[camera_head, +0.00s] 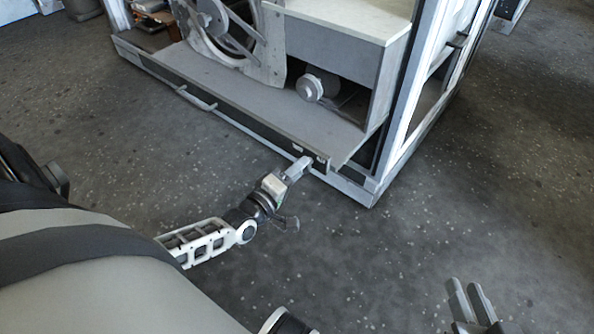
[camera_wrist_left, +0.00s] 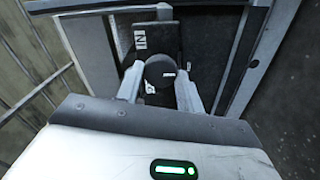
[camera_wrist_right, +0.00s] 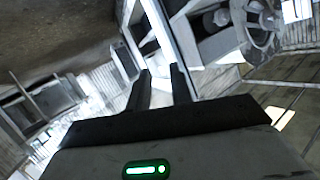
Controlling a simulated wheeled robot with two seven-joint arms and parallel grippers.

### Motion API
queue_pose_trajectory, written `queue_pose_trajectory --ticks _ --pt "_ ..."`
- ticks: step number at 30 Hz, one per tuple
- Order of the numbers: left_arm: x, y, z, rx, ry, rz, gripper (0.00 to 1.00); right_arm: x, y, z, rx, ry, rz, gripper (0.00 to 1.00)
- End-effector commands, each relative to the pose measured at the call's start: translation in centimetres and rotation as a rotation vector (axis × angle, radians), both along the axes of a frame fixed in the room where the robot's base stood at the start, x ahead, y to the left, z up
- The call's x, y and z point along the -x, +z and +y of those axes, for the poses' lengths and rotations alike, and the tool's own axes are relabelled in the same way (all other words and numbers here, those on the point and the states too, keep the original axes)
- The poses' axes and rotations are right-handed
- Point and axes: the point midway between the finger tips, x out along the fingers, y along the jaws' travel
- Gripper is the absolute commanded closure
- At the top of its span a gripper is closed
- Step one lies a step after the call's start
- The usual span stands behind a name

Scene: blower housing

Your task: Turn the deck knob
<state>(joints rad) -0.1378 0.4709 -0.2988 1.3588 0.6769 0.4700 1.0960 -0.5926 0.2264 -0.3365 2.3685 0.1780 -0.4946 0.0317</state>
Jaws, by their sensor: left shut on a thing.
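The deck knob (camera_wrist_left: 160,69) is a dark round knob with a small white mark, on a dark panel at the front edge of the deck. My left gripper (camera_wrist_left: 158,84) has a finger on each side of it and is shut on it. In the head view the left gripper (camera_head: 304,163) reaches the right end of the deck's front edge, and its fingers mostly hide the knob. My right gripper (camera_head: 469,297) is open and empty, low at the right over the floor. It also shows in the right wrist view (camera_wrist_right: 160,80), with a gap between its fingers.
The blower housing's deck (camera_head: 240,105) is a flat grey ledge. A wheel (camera_head: 218,25) and a round motor-like part (camera_head: 313,87) stand behind it. A white frame post (camera_head: 402,95) rises just right of the left gripper. The speckled floor (camera_head: 430,220) in front is clear.

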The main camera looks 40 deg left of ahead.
Motion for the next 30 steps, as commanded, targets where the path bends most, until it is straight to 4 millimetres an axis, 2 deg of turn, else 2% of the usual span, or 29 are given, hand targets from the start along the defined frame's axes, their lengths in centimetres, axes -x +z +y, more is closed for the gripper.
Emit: queue_pose_trajectory --ticks 5,15,30 --pt "0.07 -0.2 0.0 0.149 -0.001 0.013 0.86 0.0 0.57 0.12 -0.016 0.0 -0.023 0.78" --pt "0.08 -0.2 -0.02 0.35 -0.001 0.03 0.86 0.38 -0.03 0.39 -0.044 0.004 -0.004 0.78" --pt "0.08 -0.15 -0.04 0.422 0.0 0.035 0.86 0.31 0.35 0.49 -0.056 0.006 -0.01 0.78"
